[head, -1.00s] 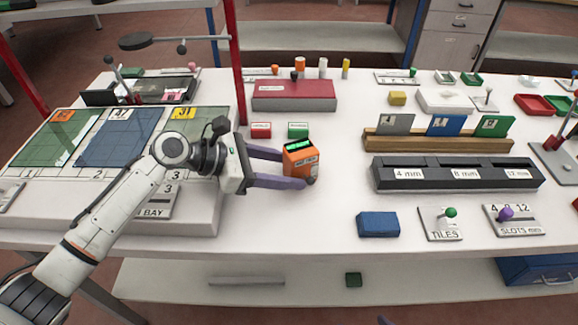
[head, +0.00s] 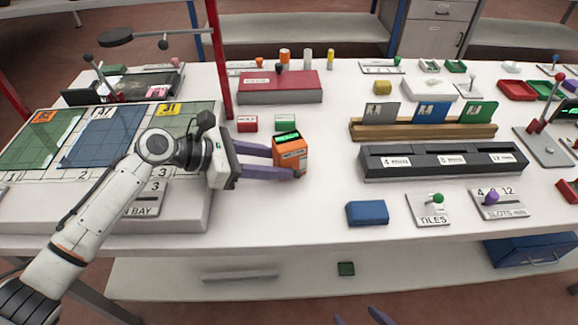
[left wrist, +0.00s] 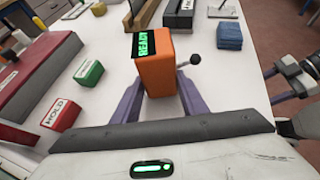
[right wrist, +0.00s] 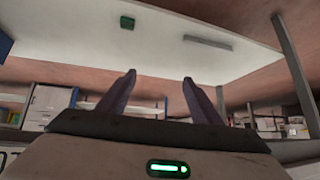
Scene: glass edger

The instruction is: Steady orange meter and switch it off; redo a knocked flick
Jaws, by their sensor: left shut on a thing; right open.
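The orange meter (head: 290,160) stands upright on the white table, with a lit green display on top. In the left wrist view the orange meter (left wrist: 158,70) shows the word READY on its display, and a dark ball-ended lever (left wrist: 190,61) sticks out from its side. My left gripper (head: 280,161) is shut on the meter, one purple finger along each side; its fingers also show in the left wrist view (left wrist: 157,97). My right gripper (head: 380,316) shows only its fingertips at the bottom edge of the head view. It is open and empty in the right wrist view (right wrist: 160,85).
A red HOLD block (left wrist: 56,114) and a green block (head: 285,123) stand behind the meter. A blue block (head: 367,213), the TILES switch (head: 430,208) and the SLOTS switch (head: 498,204) lie to the right. The table in front of the meter is clear.

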